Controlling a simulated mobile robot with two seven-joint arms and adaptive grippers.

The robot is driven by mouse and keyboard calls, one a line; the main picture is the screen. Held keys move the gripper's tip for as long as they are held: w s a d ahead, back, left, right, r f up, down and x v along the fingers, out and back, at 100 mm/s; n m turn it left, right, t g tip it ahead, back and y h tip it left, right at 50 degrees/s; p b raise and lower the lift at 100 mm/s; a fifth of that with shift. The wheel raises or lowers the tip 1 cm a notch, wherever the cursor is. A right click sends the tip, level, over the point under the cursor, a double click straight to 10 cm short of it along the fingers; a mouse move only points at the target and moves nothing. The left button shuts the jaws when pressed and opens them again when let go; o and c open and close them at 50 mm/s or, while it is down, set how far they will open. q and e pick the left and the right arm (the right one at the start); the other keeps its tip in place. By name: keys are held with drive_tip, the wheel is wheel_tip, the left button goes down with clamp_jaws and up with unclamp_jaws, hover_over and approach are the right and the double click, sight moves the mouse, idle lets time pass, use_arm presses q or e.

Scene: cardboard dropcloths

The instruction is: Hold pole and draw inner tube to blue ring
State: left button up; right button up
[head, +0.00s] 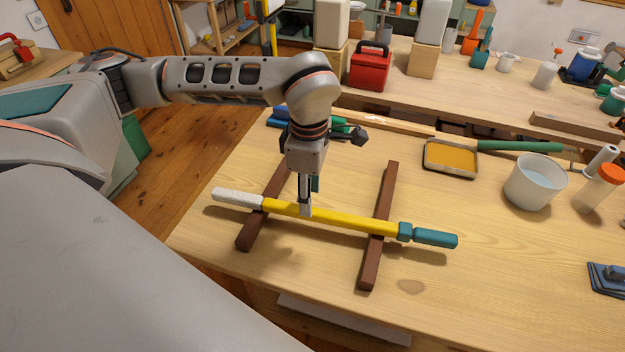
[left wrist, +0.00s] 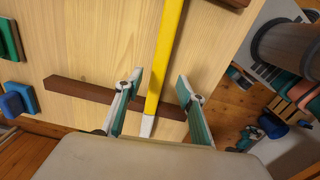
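A yellow pole (head: 345,219) lies across two dark brown wooden bars on the workbench. Its left end is a speckled white section (head: 237,197); its right end has a teal collar (head: 405,231) and a teal handle (head: 436,239). My left gripper (head: 305,207) points down over the yellow part, nearer the white end. In the left wrist view the pole (left wrist: 164,60) runs between its spread fingers (left wrist: 159,84), with a gap on both sides. The white end shows there too, cut off by the gripper body. I can make out no blue ring. My right gripper is not in view.
The brown bars (head: 376,262) and (head: 247,232) raise the pole above the bench. A yellow paint tray (head: 426,163), a white bucket (head: 517,190) and an orange-capped bottle (head: 592,195) stand to the right. The front right of the bench is mostly clear.

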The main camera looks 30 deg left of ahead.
use_arm(q)
drive_tip(key=shift+w+f, duration=0.1)
drive_tip(key=shift+f, duration=2.3)
clamp_jaws()
